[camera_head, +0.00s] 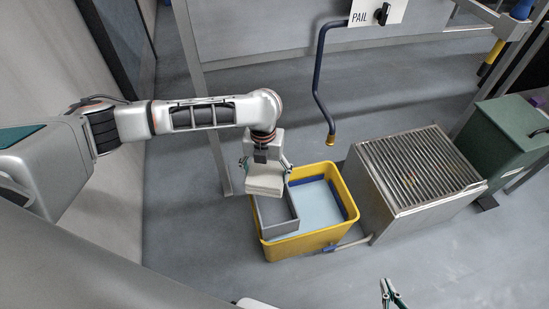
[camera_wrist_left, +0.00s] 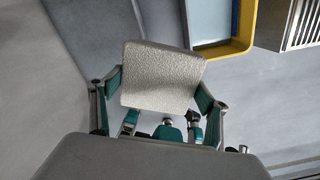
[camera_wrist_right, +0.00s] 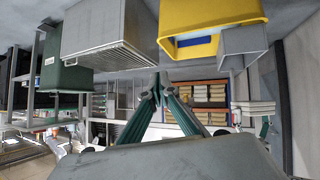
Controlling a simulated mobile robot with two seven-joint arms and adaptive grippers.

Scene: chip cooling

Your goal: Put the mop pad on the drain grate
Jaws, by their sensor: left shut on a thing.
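My left gripper (camera_head: 265,165) is shut on the mop pad (camera_head: 264,184), a pale, thick, rough-textured block. It holds the pad up near the grey left compartment of the yellow bucket; the exact height above it is hard to tell. In the left wrist view the pad (camera_wrist_left: 162,77) sits between the two teal fingers (camera_wrist_left: 158,92). The drain grate (camera_head: 416,167) is a slatted metal top on a steel box, right of the bucket, with its slats clear of objects. My right gripper (camera_head: 389,292) is at the bottom edge of the head view; its fingertips meet in the right wrist view (camera_wrist_right: 158,90), empty.
The yellow bucket (camera_head: 345,187) holds pale blue water and a grey insert (camera_head: 277,213). A dark bent pipe (camera_head: 318,85) with a brass tip hangs behind it, below a PAIL sign (camera_head: 376,12). A green box (camera_head: 505,135) stands right of the grate. Floor in front is clear.

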